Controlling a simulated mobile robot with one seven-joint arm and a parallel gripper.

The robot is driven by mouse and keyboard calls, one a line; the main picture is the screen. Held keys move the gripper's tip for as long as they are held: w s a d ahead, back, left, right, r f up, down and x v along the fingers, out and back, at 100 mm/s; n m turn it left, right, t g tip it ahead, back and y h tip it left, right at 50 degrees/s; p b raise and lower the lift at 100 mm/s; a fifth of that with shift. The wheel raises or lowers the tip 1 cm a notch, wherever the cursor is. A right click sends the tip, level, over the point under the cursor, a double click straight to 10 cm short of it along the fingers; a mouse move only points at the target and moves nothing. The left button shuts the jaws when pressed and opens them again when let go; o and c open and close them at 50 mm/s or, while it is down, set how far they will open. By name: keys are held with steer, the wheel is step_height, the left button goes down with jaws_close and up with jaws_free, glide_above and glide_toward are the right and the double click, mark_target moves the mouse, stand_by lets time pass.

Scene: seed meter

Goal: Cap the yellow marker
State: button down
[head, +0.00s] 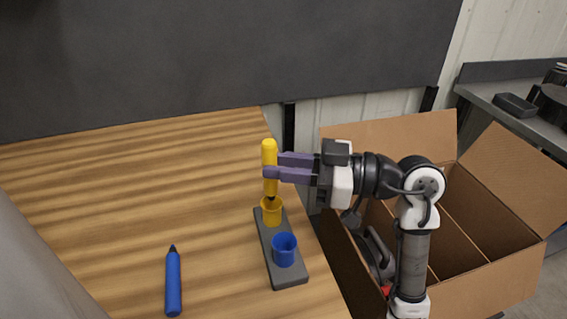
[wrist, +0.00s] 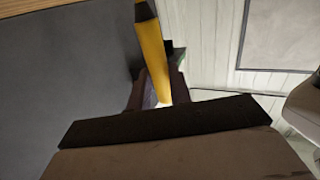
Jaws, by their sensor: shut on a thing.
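The yellow marker (head: 269,155) is held upright in my gripper (head: 272,173), which is shut on its body. Its dark tip points down, just above or at the mouth of the yellow cap (head: 271,211); I cannot tell whether it has entered. The yellow cap stands at the far end of a dark grey holder (head: 268,240) on the table. In the wrist view the marker (wrist: 152,50) runs between the fingers, with its dark tip end at the top edge.
A blue cap (head: 284,250) stands at the near end of the holder. A blue marker (head: 173,283) lies on the wooden table (head: 120,200) to the left. An open cardboard box (head: 480,225) is right of the table edge. The table's left part is mostly clear.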

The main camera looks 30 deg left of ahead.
steer(key=shift+f, duration=0.2)
steer(key=shift+f+b, duration=0.35)
steer(key=shift+f, duration=0.05)
steer(key=shift+f+b, duration=0.4)
steer(key=shift+f, duration=0.3)
stand_by(0.5)
steer(key=shift+f, duration=0.3)
steer(key=shift+f+b, duration=0.7)
steer(key=shift+f, duration=0.05)
stand_by(1.3)
steer(key=c, duration=1.2)
jaws_free()
steer(key=shift+r, duration=0.15)
